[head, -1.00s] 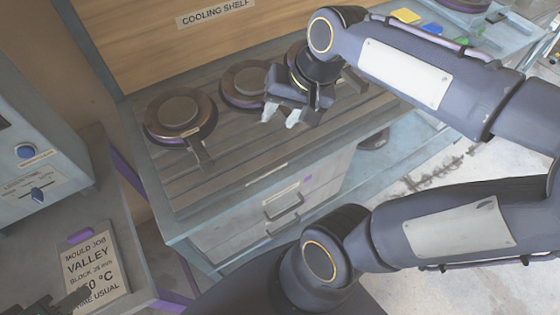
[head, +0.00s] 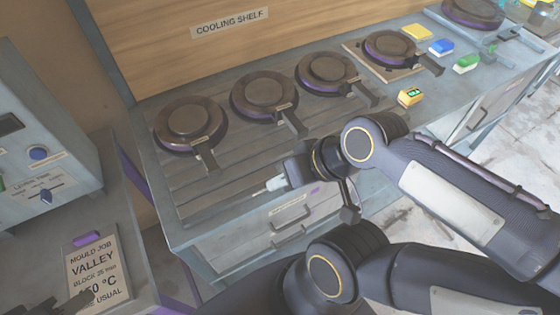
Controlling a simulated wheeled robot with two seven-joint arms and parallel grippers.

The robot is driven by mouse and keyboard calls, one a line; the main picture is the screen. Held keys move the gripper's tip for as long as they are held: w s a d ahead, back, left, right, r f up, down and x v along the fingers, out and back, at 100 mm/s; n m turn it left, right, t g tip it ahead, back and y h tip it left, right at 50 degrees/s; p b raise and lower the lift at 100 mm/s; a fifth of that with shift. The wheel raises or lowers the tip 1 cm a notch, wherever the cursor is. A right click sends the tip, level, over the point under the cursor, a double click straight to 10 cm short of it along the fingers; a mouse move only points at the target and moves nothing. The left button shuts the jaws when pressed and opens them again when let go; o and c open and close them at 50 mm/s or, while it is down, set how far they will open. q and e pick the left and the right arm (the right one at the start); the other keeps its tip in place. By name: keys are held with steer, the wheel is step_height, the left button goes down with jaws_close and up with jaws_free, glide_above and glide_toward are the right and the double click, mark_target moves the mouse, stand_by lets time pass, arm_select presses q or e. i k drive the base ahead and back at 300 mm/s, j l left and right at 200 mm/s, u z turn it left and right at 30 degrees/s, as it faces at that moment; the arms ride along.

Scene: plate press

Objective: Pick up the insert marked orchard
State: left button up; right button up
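Several round dark inserts with handles are in view, and their small labels are too small to read, so I cannot tell which is marked orchard. Three rest on the slatted cooling shelf (head: 225,180): a left insert (head: 190,120), a middle insert (head: 264,95) and a right insert (head: 330,72). Another insert (head: 392,47) lies on a board farther right, and one more insert (head: 473,10) is at the top right. My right gripper (head: 266,187) is over the shelf's front edge, below the left and middle inserts, apart from them. It holds nothing visible; its finger gap is unclear.
Blue (head: 441,47), green (head: 466,64) and yellow (head: 416,32) pieces lie farther right. Drawers (head: 290,225) are under the shelf. A grey control box (head: 40,150) and a card reading VALLEY (head: 97,262) are at left.

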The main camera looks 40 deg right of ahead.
mark_target(323, 74)
steer(key=l+z, duration=0.25)
steer(key=l, duration=0.35)
steer(key=l+z, duration=0.25)
steer(key=l, duration=0.3)
steer(key=i+l+z, duration=0.2)
steer(key=l, duration=0.4)
